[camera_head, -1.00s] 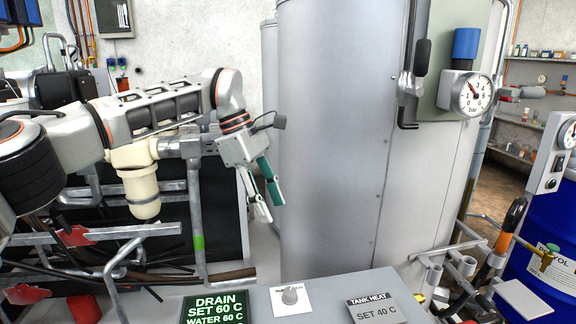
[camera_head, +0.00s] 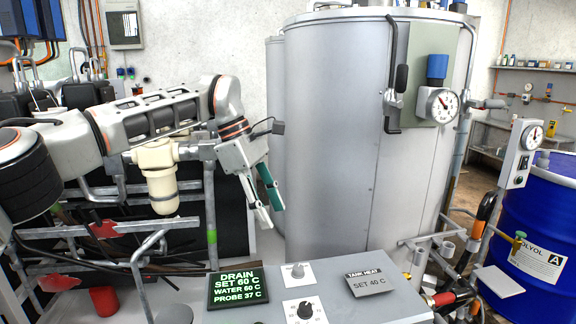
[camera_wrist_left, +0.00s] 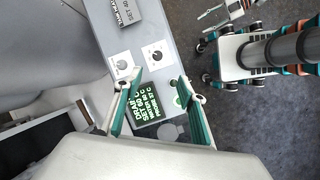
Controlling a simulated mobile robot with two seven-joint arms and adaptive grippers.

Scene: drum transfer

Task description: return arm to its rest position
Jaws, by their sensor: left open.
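My left arm comes in from the left in the head view, bent downward at the wrist. The drain display (camera_head: 237,288) reads SET 60 C, WATER 60 C, PROBE 37 C in the head view.
A blue polyol drum (camera_head: 540,225) stands at the right, beside a gauge post (camera_head: 517,155). A pressure gauge (camera_head: 440,104) sits on the tank. Pipes and a cream filter (camera_head: 160,185) crowd the left. A red cup (camera_head: 103,299) is at lower left.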

